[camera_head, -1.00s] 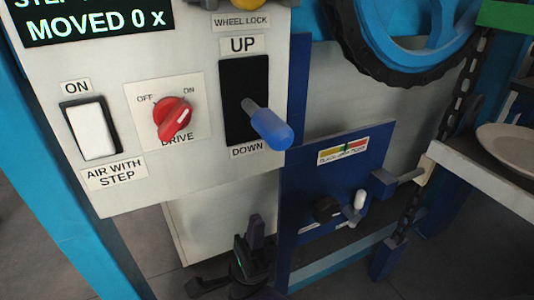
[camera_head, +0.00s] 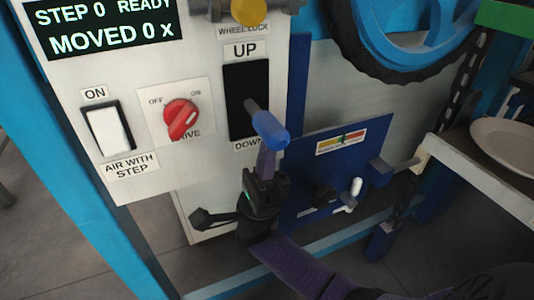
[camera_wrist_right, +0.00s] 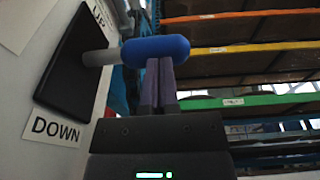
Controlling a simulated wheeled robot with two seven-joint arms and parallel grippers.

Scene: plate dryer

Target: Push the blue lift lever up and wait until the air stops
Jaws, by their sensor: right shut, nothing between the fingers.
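The blue lift lever (camera_head: 270,130) sticks out of the black slot (camera_head: 246,85) between the UP and DOWN labels, its grey shaft in the slot's lower half. In the right wrist view the blue handle (camera_wrist_right: 155,50) lies across the picture, with the slot plate (camera_wrist_right: 75,65) on the left. My right gripper (camera_head: 266,160) is shut and empty, fingers pointing up just below the handle. In the wrist view its purple fingertips (camera_wrist_right: 160,66) reach the handle's underside; I cannot tell whether they touch. My left gripper is not in view.
Left of the lever are a red drive knob (camera_head: 181,119) and a white switch (camera_head: 108,130). The display (camera_head: 110,27) reads STEP 0 READY, MOVED 0 x. A yellow knob (camera_head: 248,10) sits above.

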